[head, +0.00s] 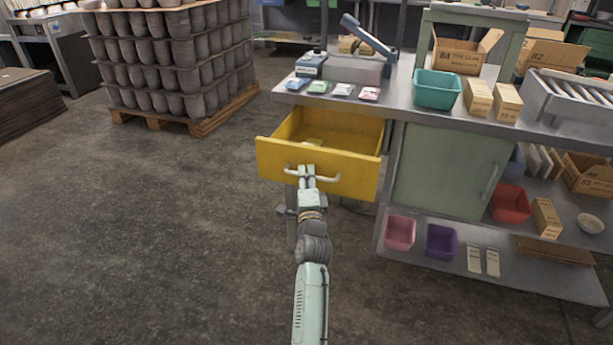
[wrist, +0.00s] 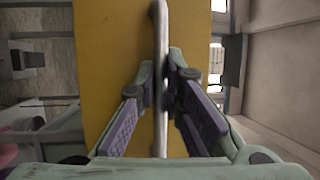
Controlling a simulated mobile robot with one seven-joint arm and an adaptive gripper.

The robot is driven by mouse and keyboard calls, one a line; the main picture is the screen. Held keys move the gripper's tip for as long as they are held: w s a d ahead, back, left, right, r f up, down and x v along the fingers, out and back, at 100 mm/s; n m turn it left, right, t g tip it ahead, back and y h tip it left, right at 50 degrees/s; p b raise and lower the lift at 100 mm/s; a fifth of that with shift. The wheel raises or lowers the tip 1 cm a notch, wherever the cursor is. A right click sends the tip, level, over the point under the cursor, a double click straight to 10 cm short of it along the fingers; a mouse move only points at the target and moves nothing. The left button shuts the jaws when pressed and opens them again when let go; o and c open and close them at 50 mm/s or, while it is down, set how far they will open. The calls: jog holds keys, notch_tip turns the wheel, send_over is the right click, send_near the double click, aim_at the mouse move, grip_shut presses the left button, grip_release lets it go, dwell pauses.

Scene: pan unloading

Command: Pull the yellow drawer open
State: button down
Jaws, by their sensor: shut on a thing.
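The yellow drawer (head: 350,174) stands pulled out from under the left part of the workbench, with its open top and inside showing. A small pale thing lies inside near the front wall. The drawer's pale bar handle (head: 328,179) runs across its front. My gripper (head: 307,172) is shut on the handle near its left half. In the wrist view, the fingers of my gripper (wrist: 166,88) close on both sides of the grey handle bar (wrist: 160,40), with the yellow drawer front (wrist: 105,60) behind. How far the drawer can still slide cannot be told.
The workbench (head: 400,108) carries a teal bin (head: 437,89), small cartons (head: 493,100) and several small packets. A green cabinet door (head: 450,170) is right of the drawer. Pink (head: 400,232) and purple (head: 441,241) bins stand on the lower shelf.

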jog(key=c, duration=2)
grip_release()
jog(key=shift+o, duration=0.2)
jog(key=shift+s, duration=0.1)
jog(key=v, duration=1.2)
jog(key=shift+a, duration=0.1)
